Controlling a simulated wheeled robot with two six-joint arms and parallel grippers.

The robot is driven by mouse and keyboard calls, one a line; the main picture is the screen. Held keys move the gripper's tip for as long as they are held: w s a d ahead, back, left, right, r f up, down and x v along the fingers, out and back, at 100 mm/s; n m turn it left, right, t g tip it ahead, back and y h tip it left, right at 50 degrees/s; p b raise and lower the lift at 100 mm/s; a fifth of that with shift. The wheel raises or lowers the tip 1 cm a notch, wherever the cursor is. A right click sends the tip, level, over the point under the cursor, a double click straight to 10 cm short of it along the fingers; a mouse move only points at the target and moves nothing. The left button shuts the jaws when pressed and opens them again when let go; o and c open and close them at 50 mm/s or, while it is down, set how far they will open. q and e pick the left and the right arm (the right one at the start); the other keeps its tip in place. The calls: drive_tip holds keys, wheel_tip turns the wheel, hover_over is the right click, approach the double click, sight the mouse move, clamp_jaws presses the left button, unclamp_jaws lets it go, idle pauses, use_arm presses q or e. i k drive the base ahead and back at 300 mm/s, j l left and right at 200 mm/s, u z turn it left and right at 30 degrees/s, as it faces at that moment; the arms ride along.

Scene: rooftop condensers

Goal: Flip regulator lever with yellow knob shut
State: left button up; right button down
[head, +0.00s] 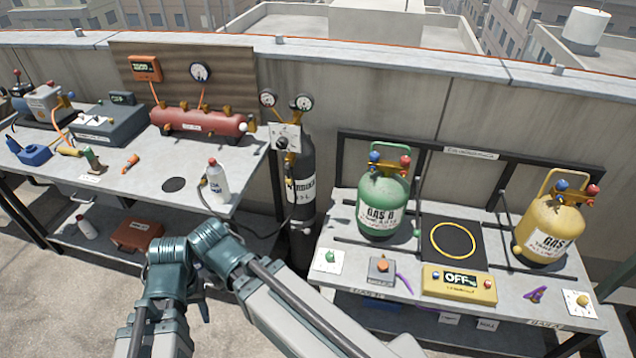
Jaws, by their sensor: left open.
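The regulator stands on top of the dark gas cylinder (302,190) at the middle of the head view. It has two round gauges (303,102) above a white plate (287,132). A small dark knob shows low on the plate, and a small yellowish part (291,158) is just below it. It may be the lever's yellow knob, but it is too small to read the lever's angle. My left arm (215,245) is bent in the lower left, well apart from the regulator. Its open jaws are not clearly visible. My right gripper is out of view.
A left bench holds a red manifold tank (200,122), a white bottle (216,180) and tools. A right bench holds a green gas cylinder (383,205), a yellow gas cylinder (545,228) and a yellow scale display (459,284) reading OFF. The dark cylinder stands between the benches.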

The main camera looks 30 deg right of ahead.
sight(288, 180)
drive_tip(key=i+j+z, duration=0.1)
drive_tip(key=z, duration=0.3)
drive_tip(key=j+z, duration=0.25)
drive_tip(key=z, duration=0.2)
drive_tip(key=i+j+z, duration=0.1)
drive_tip(key=z, duration=0.3)
drive_tip(key=j+z, duration=0.55)
drive_tip(key=j, duration=0.3)
drive_tip(key=k+j+z, duration=0.15)
drive_tip(key=j, duration=0.3)
drive_tip(key=k+j+z, duration=0.15)
drive_tip(key=j, duration=0.25)
drive_tip(key=j+z, duration=0.15)
drive_tip(key=j, duration=0.3)
drive_tip(key=k+j+z, duration=0.15)
drive_tip(key=j, duration=0.25)
drive_tip(key=k+j, duration=0.15)
drive_tip(key=j, duration=0.2)
drive_tip(key=k+j, duration=0.15)
drive_tip(key=j, duration=0.25)
